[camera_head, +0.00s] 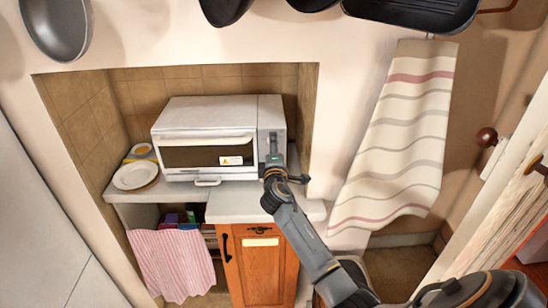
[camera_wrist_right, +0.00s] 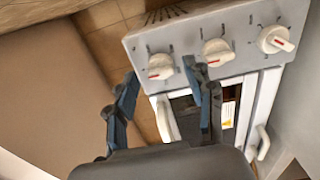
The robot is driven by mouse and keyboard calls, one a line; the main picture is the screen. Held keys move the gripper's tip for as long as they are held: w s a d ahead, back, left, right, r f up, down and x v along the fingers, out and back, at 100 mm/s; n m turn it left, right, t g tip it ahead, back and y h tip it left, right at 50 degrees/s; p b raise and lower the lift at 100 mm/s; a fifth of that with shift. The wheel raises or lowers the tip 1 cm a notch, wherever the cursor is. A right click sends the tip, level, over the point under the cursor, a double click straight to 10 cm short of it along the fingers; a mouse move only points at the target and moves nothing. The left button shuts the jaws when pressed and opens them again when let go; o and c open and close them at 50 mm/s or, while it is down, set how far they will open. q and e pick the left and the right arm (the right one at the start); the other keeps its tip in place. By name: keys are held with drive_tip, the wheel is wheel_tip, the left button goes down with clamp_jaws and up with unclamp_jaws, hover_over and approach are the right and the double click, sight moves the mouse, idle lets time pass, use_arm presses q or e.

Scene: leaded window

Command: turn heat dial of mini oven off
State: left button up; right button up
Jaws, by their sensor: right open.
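The white mini oven (camera_head: 210,138) stands in a tiled wall niche, its glass door shut. Its control strip is on the right side, and my right gripper (camera_head: 274,152) covers most of it in the head view. In the right wrist view the panel carries three white dials with red marks: the left dial (camera_wrist_right: 160,66), the middle dial (camera_wrist_right: 217,52) and the right dial (camera_wrist_right: 278,39). I cannot tell which sets heat. My right gripper (camera_wrist_right: 160,72) is open, its fingers on either side of the left dial in the picture; contact is unclear. My left gripper is out of view.
A plate (camera_head: 135,175) lies on the counter (camera_head: 228,206) left of the oven. A wooden cabinet door (camera_head: 262,268) and a pink striped cloth (camera_head: 172,262) are below. A striped towel (camera_head: 400,140) hangs at the right. Dark pans hang above.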

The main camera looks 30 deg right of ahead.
drive_tip(key=v, duration=1.1)
drive_tip(key=shift+d, duration=0.15)
drive_tip(key=s+a+f+m+g+y+b, duration=0.1)
drive_tip(key=s+a+f+g+y, duration=0.2)
drive_tip(key=f, duration=1.1)
drive_tip(key=s+a+f+g+y+b, duration=0.1)
drive_tip(key=s+a+f+y, duration=0.3)
drive_tip(key=f, duration=0.9)
drive_tip(key=s+a+f+m+g+b, duration=0.15)
drive_tip(key=s+f, duration=0.25)
drive_tip(key=f, duration=1)
drive_tip(key=s+a+f+m+g+y, duration=0.1)
drive_tip(key=s+f+m+g, duration=0.1)
drive_tip(key=s+f, duration=0.6)
drive_tip(key=s+a+f+m+g+b, duration=0.1)
drive_tip(key=s+f, duration=0.7)
drive_tip(key=s, duration=1)
drive_tip(key=s+a+f+m+g+y+b, duration=0.1)
drive_tip(key=s+a+f+m+g, duration=0.2)
drive_tip(key=s+f, duration=0.5)
drive_tip(key=s+m+g, duration=0.1)
drive_tip(key=s+g, duration=0.1)
drive_tip(key=s, duration=0.4)
drive_tip(key=shift+g+y, duration=0.3)
drive_tip(key=shift+g, duration=0.05)
